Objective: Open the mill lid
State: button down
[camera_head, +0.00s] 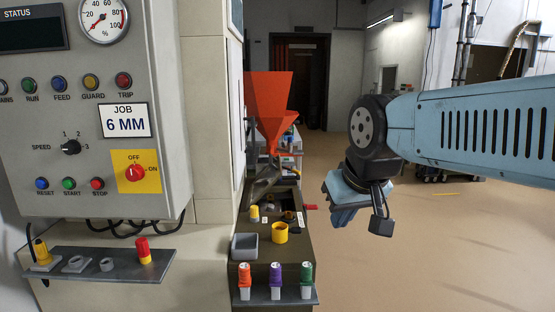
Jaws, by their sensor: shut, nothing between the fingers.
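My gripper (343,205) hangs at the end of my light blue arm, right of centre, shut and empty. It is over open floor, to the right of the bench and apart from everything there. An orange hopper (268,105) stands on the far part of the dark bench. Below it is a dark grey tilted metal part (263,183), which looks like part of the mill. I cannot tell for certain which piece is the mill lid, as the parts there are small and partly hidden by the wall column.
The control panel (85,160) fills the left side. A grey bin (245,247), a yellow cup (280,233) and a front rack (275,298) with orange, purple and green-capped items are on the bench (297,255). A shelf (100,264) sits below the panel. The floor (430,250) at right is clear.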

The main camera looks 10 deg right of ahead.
aim_at(260, 178)
jog(key=z, duration=0.4)
jog(key=i, duration=1)
jog(key=u, duration=0.35)
